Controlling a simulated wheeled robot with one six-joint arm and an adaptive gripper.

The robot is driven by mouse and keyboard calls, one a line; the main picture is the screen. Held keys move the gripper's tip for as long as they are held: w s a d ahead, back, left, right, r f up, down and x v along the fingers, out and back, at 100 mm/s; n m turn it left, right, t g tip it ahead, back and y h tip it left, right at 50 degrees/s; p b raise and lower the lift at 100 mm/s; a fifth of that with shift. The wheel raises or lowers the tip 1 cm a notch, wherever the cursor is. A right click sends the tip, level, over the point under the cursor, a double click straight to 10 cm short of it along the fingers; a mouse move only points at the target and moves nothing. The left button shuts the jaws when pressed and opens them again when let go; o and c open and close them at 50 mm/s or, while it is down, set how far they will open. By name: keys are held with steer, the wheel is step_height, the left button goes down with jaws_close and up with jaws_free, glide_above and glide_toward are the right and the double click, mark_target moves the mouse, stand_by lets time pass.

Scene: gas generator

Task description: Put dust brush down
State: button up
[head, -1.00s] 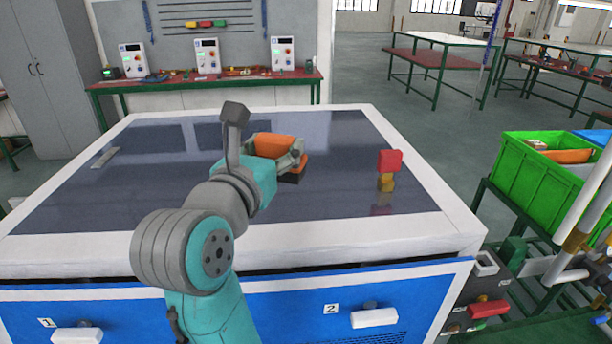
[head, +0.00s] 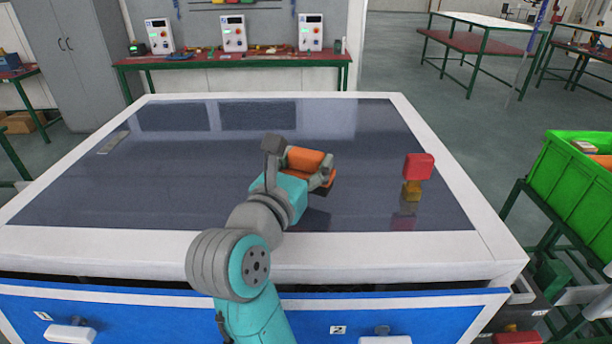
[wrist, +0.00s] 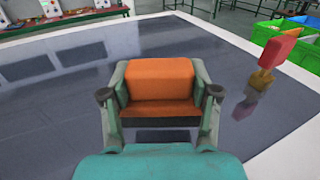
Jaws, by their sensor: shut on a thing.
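The dust brush (head: 305,159) has an orange body with a dark lower edge. It is in my gripper (head: 325,178), above the dark top of the workbench (head: 200,183). In the wrist view the brush (wrist: 160,80) sits between the two fingers of my gripper (wrist: 160,95), which are shut on its sides. A dark reflection shows on the bench top below it. Whether the brush touches the surface is hard to tell, but it appears to be a little above it.
A red and yellow object (head: 418,167) stands on the bench top to the right. A thin grey strip (head: 114,142) lies at the far left. A green crate (head: 573,178) stands off the right side. Most of the bench top is clear.

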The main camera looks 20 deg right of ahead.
steer(key=shift+f, duration=1.55)
steer(key=shift+f, duration=0.15)
steer(key=o, duration=1.2)
steer(key=shift+s+a+r, duration=0.2)
steer(key=shift+s+a, duration=0.05)
steer(key=shift+a, duration=0.05)
steer(key=v, duration=1.1)
steer(key=shift+s, duration=0.15)
steer(key=shift+a, duration=0.1)
